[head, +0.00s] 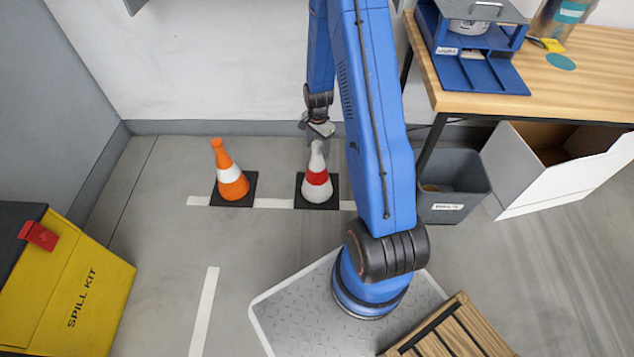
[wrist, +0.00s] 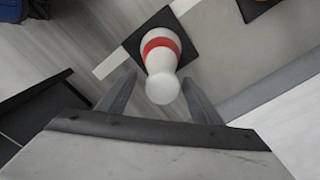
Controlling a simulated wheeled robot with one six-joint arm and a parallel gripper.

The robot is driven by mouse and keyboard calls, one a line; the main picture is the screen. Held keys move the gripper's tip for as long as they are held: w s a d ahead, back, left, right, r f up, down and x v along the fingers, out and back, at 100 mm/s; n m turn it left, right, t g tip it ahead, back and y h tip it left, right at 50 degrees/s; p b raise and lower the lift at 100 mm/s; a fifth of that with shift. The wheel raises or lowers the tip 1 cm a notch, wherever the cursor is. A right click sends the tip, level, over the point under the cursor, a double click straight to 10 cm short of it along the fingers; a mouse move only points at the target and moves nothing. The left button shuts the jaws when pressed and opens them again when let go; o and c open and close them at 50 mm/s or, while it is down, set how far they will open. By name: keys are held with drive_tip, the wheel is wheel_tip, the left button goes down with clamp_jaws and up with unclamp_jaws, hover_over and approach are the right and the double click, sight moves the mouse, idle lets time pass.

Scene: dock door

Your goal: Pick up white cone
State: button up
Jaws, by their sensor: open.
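The white cone (head: 317,178) has a red band and a black square base, and stands upright on the floor by the back wall. In the wrist view, the white cone (wrist: 162,68) shows from above, its tip toward the space between my fingers. My gripper (head: 319,134) is at the cone's top in the head view. In the wrist view my gripper (wrist: 158,92) is open, with one finger on each side of the cone's tip. I cannot tell whether a finger touches it.
An orange cone (head: 230,175) with a white band stands left of the white cone. A grey bin (head: 453,186) and a white box (head: 560,175) stand at right under a wooden table (head: 440,92). A yellow spill kit box (head: 65,290) is at left. Floor between is clear.

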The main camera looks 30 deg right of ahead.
drive_tip(key=shift+w+a+f, duration=0.15)
drive_tip(key=shift+f, duration=1.5)
clamp_jaws()
